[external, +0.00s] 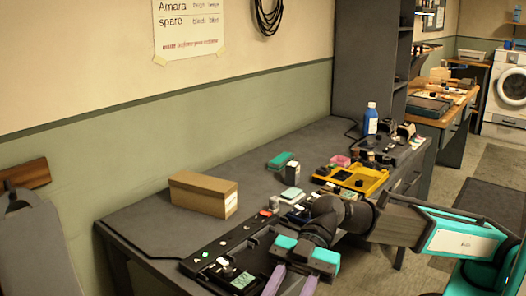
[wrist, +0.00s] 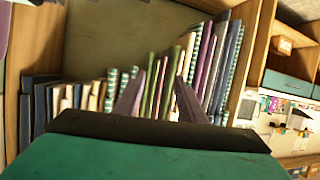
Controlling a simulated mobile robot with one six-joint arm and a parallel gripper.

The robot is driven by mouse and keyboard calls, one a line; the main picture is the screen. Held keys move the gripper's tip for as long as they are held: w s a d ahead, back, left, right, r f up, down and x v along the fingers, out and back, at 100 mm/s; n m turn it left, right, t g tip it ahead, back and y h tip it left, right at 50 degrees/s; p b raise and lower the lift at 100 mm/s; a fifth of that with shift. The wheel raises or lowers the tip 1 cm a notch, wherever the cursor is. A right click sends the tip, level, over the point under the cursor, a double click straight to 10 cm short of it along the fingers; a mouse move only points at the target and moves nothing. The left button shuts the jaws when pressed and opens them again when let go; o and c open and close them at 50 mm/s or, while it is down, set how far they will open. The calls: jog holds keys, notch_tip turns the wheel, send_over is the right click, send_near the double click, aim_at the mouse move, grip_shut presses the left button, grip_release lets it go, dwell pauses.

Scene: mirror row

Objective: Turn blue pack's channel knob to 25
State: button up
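My gripper (external: 291,284) is at the bottom of the external view, near the front edge of the dark table. Its two purple fingers are apart with nothing between them. In the wrist view the gripper (wrist: 158,98) also shows spread fingers, with a shelf of books behind them. A small dark-blue item (external: 298,214) on the table, just behind my arm, may be the blue pack; it is partly hidden and too small to be sure. I cannot make out its channel knob or any numbers. No pack shows in the wrist view.
The dark table (external: 150,212) also holds a brown box (external: 203,194), a yellow tray (external: 352,180), a blue bottle (external: 371,118) and a black panel (external: 215,262) with small devices. My arm covers part of the front right. The table's left end is clear.

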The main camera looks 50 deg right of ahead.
jog(key=w+d+r+t+p, duration=0.1)
jog(key=w+d+r+p, duration=0.3)
jog(key=r, duration=0.3)
jog(key=m+g+h+p, duration=0.2)
jog(key=m+h+p, duration=0.9)
jog(key=m+p, duration=2.1)
send_near(305, 211)
notch_tip(305, 211, up, 6)
jog(key=w+d+n+p, duration=0.1)
jog(key=w+n+p, duration=0.1)
jog(key=n+p, duration=0.2)
jog(key=shift+d+f, duration=0.1)
jog(key=shift+f, duration=0.05)
jog(key=shift+p+x, duration=1.6)
jog(key=shift+x, duration=5.25)
jog(key=shift+s+d, duration=0.1)
jog(key=shift+d, duration=0.05)
